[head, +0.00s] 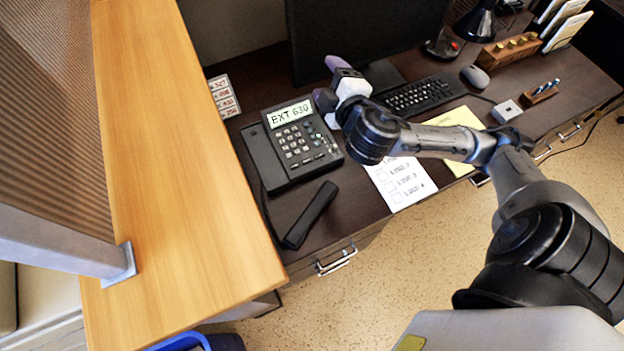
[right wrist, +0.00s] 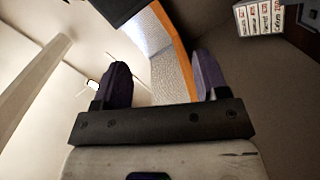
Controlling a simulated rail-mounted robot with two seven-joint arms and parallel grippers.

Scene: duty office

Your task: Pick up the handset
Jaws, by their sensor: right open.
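The black handset (head: 311,215) lies off its cradle on the dark desk, in front of the desk phone (head: 292,143), near the desk's front edge. The phone's screen reads "EXT 630". My right gripper (head: 338,64) is raised behind and to the right of the phone, well away from the handset, with its purple fingers pointing away from it. In the right wrist view, the two fingers of that gripper (right wrist: 163,80) are spread apart with nothing between them. The handset is not visible in that view. My left gripper is not in view.
A wooden counter ledge (head: 180,190) stands left of the desk. A monitor (head: 360,35) and keyboard (head: 417,95) are at the back. A white checklist sheet (head: 403,187) lies right of the handset. A card of numbers (head: 223,97) stands behind the phone and shows in the wrist view (right wrist: 260,18).

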